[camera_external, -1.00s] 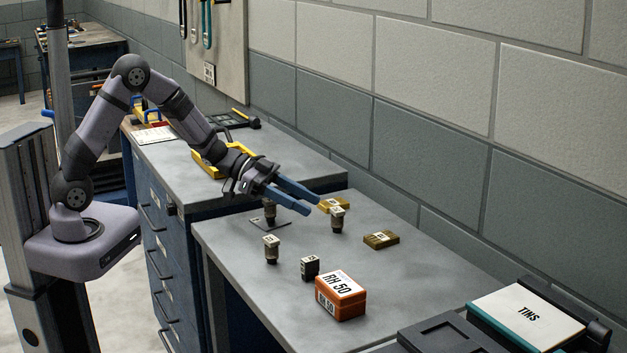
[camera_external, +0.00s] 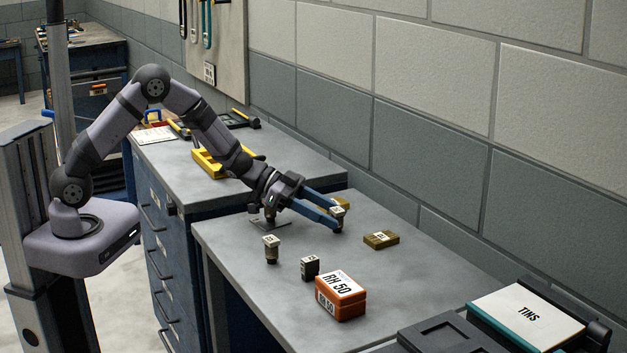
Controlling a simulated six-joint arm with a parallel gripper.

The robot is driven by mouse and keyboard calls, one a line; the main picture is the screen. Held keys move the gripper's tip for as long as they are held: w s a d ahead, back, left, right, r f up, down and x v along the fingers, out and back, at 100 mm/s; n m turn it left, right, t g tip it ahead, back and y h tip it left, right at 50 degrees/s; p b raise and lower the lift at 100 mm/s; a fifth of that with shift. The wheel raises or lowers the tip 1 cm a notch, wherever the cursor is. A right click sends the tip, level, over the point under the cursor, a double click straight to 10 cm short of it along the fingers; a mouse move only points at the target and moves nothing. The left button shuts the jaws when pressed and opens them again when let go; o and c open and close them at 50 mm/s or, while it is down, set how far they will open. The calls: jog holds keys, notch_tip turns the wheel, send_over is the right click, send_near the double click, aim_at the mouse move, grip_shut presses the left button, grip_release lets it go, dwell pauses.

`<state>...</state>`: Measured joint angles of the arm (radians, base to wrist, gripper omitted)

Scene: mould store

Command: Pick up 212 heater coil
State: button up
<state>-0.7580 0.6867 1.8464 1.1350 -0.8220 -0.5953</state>
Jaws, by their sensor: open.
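Several small dark cylindrical pieces with pale tags stand on the grey table; the tag numbers are too small to read, so I cannot tell which is 212. My gripper (camera_external: 340,217) is open and low over the table, its two blue fingers pointing right. One tagged piece (camera_external: 337,210) shows at the fingertips, apparently between them, its lower part hidden by the near finger. Whether the fingers touch it I cannot tell. Another tagged piece (camera_external: 271,250) stands clear at the front left.
A small black tagged block (camera_external: 310,267) and an orange box (camera_external: 341,296) marked RH 50 stand in front. A brass block (camera_external: 381,239) lies to the right of my fingertips.

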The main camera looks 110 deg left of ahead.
jog(key=shift+w+f, duration=0.1)
jog(key=c, duration=0.9)
jog(key=shift+c, duration=0.2)
notch_tip(320, 180, up, 10)
jog(key=shift+r+p, duration=0.2)
jog(key=shift+p, duration=0.4)
